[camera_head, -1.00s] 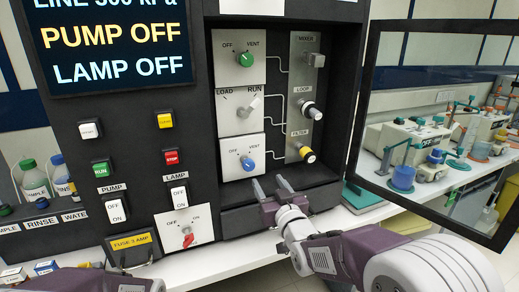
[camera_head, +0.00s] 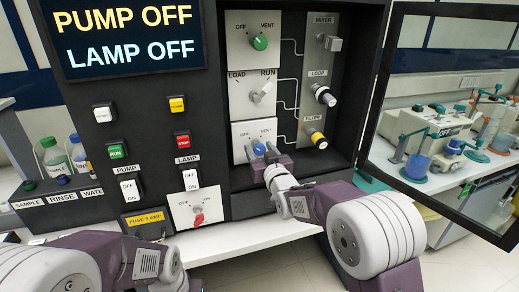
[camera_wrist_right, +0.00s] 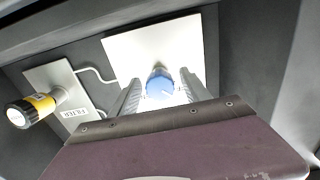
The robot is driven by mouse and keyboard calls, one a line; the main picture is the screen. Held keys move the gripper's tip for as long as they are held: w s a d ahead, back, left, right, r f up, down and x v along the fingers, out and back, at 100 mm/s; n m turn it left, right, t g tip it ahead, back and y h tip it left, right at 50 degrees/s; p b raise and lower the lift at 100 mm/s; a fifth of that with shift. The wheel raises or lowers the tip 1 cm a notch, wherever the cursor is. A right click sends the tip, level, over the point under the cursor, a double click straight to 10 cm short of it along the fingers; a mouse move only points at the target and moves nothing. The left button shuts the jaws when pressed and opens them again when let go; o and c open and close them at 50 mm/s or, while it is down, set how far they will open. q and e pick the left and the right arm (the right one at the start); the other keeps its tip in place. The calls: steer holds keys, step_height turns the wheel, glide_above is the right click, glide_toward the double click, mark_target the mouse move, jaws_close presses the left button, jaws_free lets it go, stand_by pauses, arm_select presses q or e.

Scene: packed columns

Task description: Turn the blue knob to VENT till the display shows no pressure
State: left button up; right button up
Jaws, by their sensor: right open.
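The blue knob (camera_head: 259,148) sits on the lower white plate (camera_head: 241,131) of the panel recess, with OFF at its upper left and VENT at its upper right. My right gripper (camera_head: 268,161) is open at the knob. In the right wrist view the blue knob (camera_wrist_right: 160,84) is between the two spread fingers; contact cannot be told. Its pointer direction is unclear. The display (camera_head: 125,35) reads PUMP OFF and LAMP OFF; any pressure line is out of the picture. My left gripper (camera_head: 150,232) is low by the fuse label, its jaws unclear.
A green knob (camera_head: 259,42) and a white LOAD/RUN knob (camera_head: 262,91) are above the blue one. A yellow-banded FILTER knob (camera_head: 316,138) is to its right. An open framed door (camera_head: 376,100) stands at the right.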

steer(key=shift+w, duration=0.15)
jaws_close()
